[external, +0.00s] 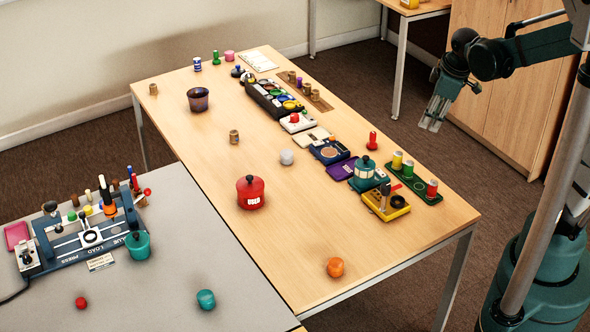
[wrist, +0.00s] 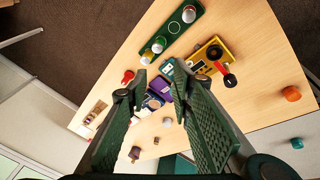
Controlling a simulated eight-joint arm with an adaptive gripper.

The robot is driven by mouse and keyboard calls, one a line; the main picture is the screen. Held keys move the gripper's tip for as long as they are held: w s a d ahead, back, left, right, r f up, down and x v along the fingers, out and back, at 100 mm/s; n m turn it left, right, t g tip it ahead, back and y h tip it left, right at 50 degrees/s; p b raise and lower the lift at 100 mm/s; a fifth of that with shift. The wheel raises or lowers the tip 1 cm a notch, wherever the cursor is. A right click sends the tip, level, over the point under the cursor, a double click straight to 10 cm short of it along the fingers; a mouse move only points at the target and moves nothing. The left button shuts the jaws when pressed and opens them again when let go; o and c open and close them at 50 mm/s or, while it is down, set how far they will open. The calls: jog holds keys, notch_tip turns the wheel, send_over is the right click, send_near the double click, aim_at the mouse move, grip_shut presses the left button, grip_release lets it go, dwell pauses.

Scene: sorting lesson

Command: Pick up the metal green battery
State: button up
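The green battery (external: 408,169), a small upright cylinder with a silvery top, stands in a dark green tray (external: 420,191) near the table's right edge. My gripper (external: 433,122) hangs in the air off the table's right edge, apart from the tray. In the wrist view its fingers (wrist: 160,76) are spread, with nothing held between them.
The table's middle is mostly free. A cabinet (external: 520,80) stands behind my arm.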

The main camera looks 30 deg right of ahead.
jog(key=w+f+n+g, duration=0.2)
jog(key=w+f+n, duration=0.25)
jog(key=f, duration=0.25)
jog(key=n+g, duration=0.1)
jog(key=n, duration=0.2)
send_over(410, 162)
notch_tip(410, 162, down, 9)
jog(key=shift+w+a+r, duration=0.1)
jog(key=shift+a, duration=0.05)
jog(key=shift+f, duration=0.25)
jog(key=shift+f, duration=1.3)
jog(key=shift+f+b, duration=0.95)
jog(key=shift+f, duration=1.65)
jog(key=shift+c, duration=0.6)
jog(key=c, duration=0.5)
